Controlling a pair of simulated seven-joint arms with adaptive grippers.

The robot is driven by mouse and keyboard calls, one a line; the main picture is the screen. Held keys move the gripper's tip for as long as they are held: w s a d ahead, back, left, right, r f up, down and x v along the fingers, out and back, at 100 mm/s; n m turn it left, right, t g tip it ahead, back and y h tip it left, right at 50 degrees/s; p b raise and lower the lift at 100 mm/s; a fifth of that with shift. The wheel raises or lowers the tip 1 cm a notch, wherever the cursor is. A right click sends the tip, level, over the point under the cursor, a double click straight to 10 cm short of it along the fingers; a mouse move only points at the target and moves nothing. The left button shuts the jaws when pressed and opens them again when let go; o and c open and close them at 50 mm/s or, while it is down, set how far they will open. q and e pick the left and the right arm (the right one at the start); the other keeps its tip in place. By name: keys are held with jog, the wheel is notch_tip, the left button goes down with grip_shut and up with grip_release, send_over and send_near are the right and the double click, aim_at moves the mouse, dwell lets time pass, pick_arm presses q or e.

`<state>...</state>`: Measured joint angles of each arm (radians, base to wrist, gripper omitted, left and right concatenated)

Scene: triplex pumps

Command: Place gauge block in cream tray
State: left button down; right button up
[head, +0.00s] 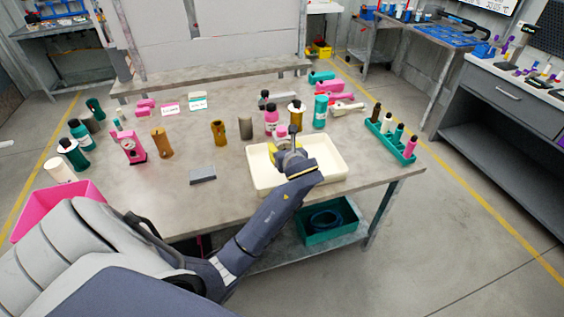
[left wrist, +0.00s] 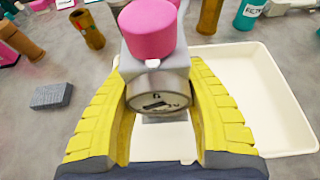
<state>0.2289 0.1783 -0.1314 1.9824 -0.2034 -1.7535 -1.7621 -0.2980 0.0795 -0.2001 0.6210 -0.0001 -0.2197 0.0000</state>
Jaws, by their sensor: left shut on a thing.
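My left gripper (head: 284,150) is over the cream tray (head: 331,160), near its back left part. In the left wrist view its yellow fingers (left wrist: 160,125) are closed on a grey block with a round dial and a pink knob on top, which looks like the gauge block (left wrist: 158,97). The held block is upright. In the head view my gripper hides most of it. The cream tray (left wrist: 265,85) lies below and to the right in the left wrist view. I cannot tell whether the block touches the tray floor. My right gripper is not in view.
A plain grey block (head: 203,175) lies left of the tray. Brown cylinders (head: 218,132) and several bottles stand behind it. A green rack (head: 391,139) with bottles is at the right. A pink gauge device (head: 131,148) stands at the left.

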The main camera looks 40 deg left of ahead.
pick_arm(q)
jog(key=shift+f, duration=3.15)
jog(key=c, duration=0.8)
grip_release()
jog(key=shift+f, duration=0.15)
jog(key=shift+s+d+r, duration=0.1)
jog(key=shift+d+r, duration=0.05)
jog(key=shift+r, duration=0.05)
jog(key=v, duration=1.1)
jog(key=shift+s+d, duration=0.25)
jog(key=shift+r, duration=0.1)
